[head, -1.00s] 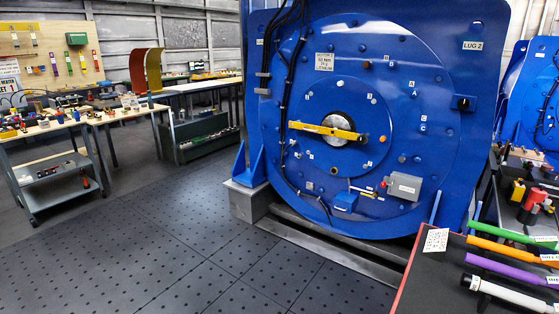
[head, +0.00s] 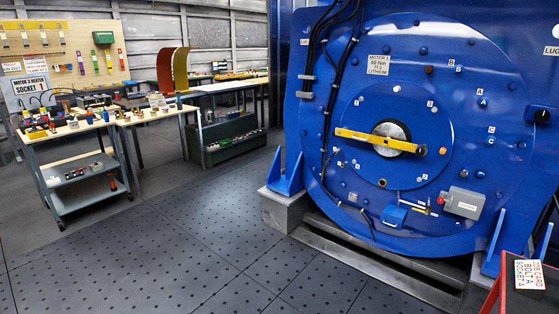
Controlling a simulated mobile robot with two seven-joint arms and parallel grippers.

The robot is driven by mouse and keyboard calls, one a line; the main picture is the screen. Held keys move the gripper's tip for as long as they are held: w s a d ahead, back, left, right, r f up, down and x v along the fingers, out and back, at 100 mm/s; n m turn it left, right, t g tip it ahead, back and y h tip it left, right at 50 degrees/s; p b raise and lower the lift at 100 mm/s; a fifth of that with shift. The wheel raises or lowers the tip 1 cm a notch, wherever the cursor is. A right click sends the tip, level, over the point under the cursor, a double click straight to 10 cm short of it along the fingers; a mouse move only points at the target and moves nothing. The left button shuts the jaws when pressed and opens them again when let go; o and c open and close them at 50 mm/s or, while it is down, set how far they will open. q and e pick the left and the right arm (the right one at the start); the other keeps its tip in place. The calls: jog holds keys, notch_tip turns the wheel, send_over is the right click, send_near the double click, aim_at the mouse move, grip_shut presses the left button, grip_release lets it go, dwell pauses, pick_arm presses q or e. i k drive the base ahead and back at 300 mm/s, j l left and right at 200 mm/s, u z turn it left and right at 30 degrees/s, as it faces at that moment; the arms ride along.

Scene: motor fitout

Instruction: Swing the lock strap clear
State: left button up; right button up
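A yellow lock strap (head: 362,137) lies across the centre of the large blue motor face (head: 470,60) in the head view. It runs nearly level, tilted slightly down to the right, in front of the round silver shaft end (head: 391,131). Its right end has a small dark or orange fitting at the edge of the inner disc. Neither of my grippers shows in the head view, so their state is hidden.
A red-edged bench with a card (head: 528,274) is at lower right. Tool benches (head: 75,130) stand left. The dark floor (head: 190,240) between is clear.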

aim_at(397, 144)
jog(key=i+j+z, duration=0.25)
jog(key=i, duration=0.3)
jog(key=i+j+z, duration=0.2)
jog(key=i, duration=0.3)
jog(key=i+z, duration=0.4)
jog(key=i, duration=0.15)
jog(key=i+z, duration=0.35)
jog(key=i, duration=0.25)
jog(key=i+j, duration=0.15)
jog(key=i, duration=0.4)
jog(key=i+j+z, duration=0.1)
jog(key=i, duration=0.45)
jog(key=i+j, duration=0.2)
jog(key=i, duration=0.35)
jog(key=z, duration=0.05)
